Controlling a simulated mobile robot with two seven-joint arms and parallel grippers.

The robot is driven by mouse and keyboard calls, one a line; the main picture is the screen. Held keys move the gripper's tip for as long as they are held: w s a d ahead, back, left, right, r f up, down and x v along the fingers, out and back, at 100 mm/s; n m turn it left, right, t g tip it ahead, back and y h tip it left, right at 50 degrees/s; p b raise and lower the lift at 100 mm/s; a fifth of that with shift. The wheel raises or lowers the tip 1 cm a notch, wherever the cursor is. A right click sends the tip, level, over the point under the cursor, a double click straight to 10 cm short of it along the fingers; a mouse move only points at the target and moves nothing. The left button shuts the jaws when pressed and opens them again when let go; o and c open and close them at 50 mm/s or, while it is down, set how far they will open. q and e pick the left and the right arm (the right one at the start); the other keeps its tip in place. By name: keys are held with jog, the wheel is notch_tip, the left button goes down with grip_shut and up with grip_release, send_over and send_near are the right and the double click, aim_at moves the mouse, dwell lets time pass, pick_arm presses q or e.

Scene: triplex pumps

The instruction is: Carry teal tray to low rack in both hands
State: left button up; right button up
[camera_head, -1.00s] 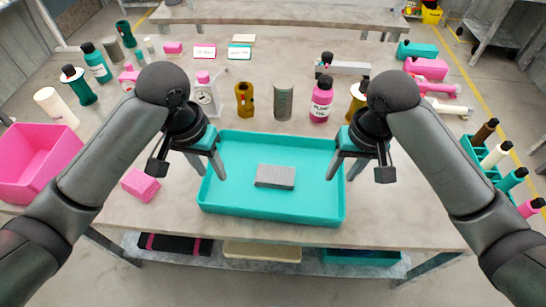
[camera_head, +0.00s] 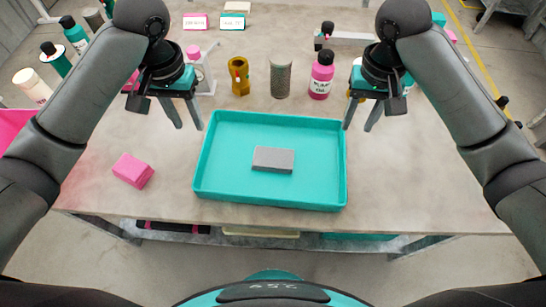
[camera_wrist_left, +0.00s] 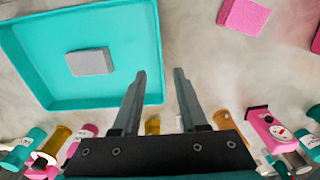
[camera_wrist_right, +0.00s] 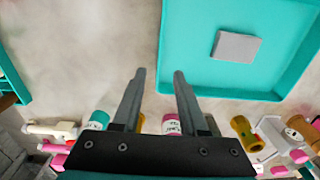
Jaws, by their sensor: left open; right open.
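The teal tray (camera_head: 225,165) lies flat on the table with a grey block (camera_head: 273,159) on its floor. My left gripper (camera_head: 189,127) is open and empty, near the tray's far left corner. My right gripper (camera_head: 358,128) is open and empty, near the far right corner. In the right wrist view its fingers (camera_wrist_right: 157,72) are apart, with the tray (camera_wrist_right: 280,75) to their right. I cannot tell which thing is the low rack.
A pink block (camera_head: 133,170) lies left of the tray. A brown cylinder (camera_head: 239,76), a grey cylinder (camera_head: 280,77) and a pink bottle (camera_head: 321,75) stand behind it. A lower shelf (camera_head: 280,243) under the table holds several trays. The table right of the tray is clear.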

aim_at(201, 152)
pick_arm(q)
notch_tip(201, 152, down, 13)
jog(key=shift+f, duration=0.1)
pick_arm(e)
notch_tip(201, 152, down, 13)
jog(key=shift+f, duration=0.1)
pick_arm(q)
grip_shut()
pick_arm(e)
grip_shut()
dwell(0.8)
